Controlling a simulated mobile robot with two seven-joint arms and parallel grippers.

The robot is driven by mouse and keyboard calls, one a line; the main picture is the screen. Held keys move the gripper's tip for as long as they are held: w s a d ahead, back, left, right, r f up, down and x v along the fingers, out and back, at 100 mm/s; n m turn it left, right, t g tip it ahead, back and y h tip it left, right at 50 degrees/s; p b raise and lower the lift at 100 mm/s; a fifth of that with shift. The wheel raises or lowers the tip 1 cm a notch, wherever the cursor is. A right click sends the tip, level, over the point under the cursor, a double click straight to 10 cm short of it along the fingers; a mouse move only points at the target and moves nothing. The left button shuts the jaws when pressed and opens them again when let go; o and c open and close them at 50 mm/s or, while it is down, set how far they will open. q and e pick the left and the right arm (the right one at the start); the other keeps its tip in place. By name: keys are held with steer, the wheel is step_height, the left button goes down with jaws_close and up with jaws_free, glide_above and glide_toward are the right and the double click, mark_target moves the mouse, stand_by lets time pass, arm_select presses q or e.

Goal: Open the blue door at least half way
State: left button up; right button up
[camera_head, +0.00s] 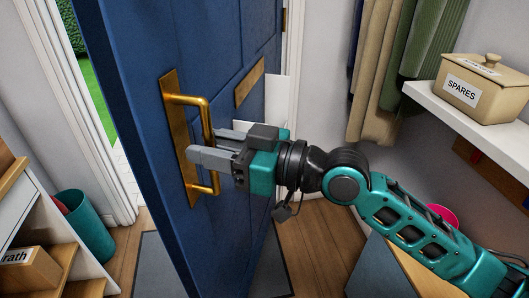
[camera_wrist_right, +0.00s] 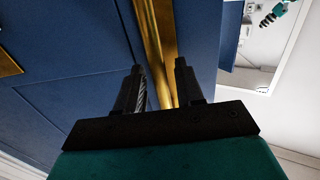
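The blue door (camera_head: 140,100) stands ajar, with daylight and grass showing past its left edge. How far it is open is hard to judge. A brass pull handle (camera_head: 186,100) on a brass backplate is on its face. My right gripper (camera_head: 205,148) is at the handle's bar, its fingers apart on either side of it. In the right wrist view the brass bar (camera_wrist_right: 156,45) runs between the two fingertips (camera_wrist_right: 160,72), with some blue door showing beside it. Contact with the bar cannot be told. My left gripper is not in view.
A brass plate (camera_head: 250,82) is farther right on the door. A teal bin (camera_head: 88,225) and shelving with a box (camera_head: 25,270) stand at the left. A shelf (camera_head: 470,125) holds a SPARES box (camera_head: 480,90), and coats (camera_head: 400,60) hang at the right. Wooden floor (camera_head: 315,245) shows below.

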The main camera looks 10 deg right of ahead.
steer(key=b+v, duration=0.5)
steer(key=v, duration=0.7)
steer(key=shift+d, duration=0.3)
steer(key=shift+s, duration=0.1)
